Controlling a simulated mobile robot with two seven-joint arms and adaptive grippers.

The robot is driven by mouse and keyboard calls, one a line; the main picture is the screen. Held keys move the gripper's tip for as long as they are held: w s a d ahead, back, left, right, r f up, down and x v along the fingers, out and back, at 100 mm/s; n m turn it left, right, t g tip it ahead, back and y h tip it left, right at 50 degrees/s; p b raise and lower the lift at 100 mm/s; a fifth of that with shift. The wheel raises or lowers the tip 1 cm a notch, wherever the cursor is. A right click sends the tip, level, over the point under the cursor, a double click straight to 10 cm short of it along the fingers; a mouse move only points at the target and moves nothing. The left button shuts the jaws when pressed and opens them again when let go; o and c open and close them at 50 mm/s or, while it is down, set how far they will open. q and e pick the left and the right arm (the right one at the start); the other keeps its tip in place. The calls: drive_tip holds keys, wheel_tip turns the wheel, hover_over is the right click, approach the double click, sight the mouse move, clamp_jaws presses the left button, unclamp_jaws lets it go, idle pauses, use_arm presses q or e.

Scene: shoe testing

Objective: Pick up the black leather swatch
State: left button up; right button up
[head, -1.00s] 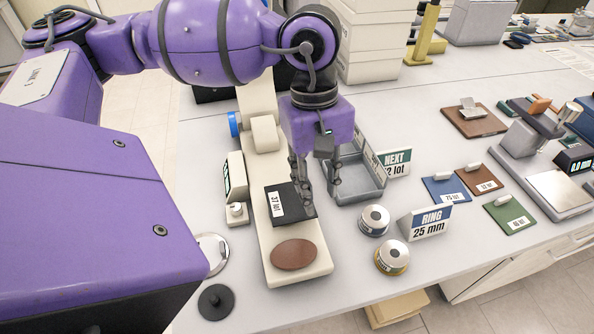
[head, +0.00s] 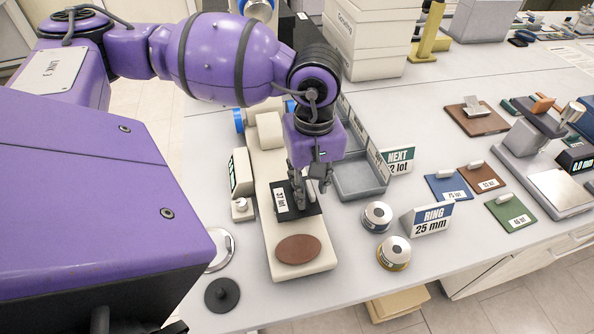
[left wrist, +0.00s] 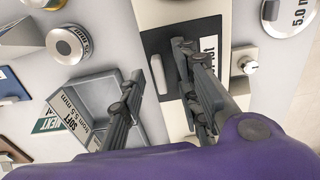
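The black leather swatch (head: 309,211) lies flat on the cream tester base, behind a brown oval pad (head: 298,249). It has a white label with dark print on its left part, and in the left wrist view (left wrist: 156,44) a pale grip piece stands on it. My left gripper (head: 313,198) is open, pointing down over the swatch's right part. In the left wrist view its fingers (left wrist: 160,62) are apart, with the pale grip piece between them; I see no clear contact. The fingers hide part of the swatch. My right gripper is not in view.
A grey tray (head: 361,191) stands close to the right of the base. Two round metal weights (head: 377,217) and a RING 25 mm sign (head: 427,219) stand further right. Blue, brown and green swatches (head: 511,212) lie beyond. A small dial (head: 241,208) is left of the base.

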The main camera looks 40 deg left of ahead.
use_arm(q)
clamp_jaws()
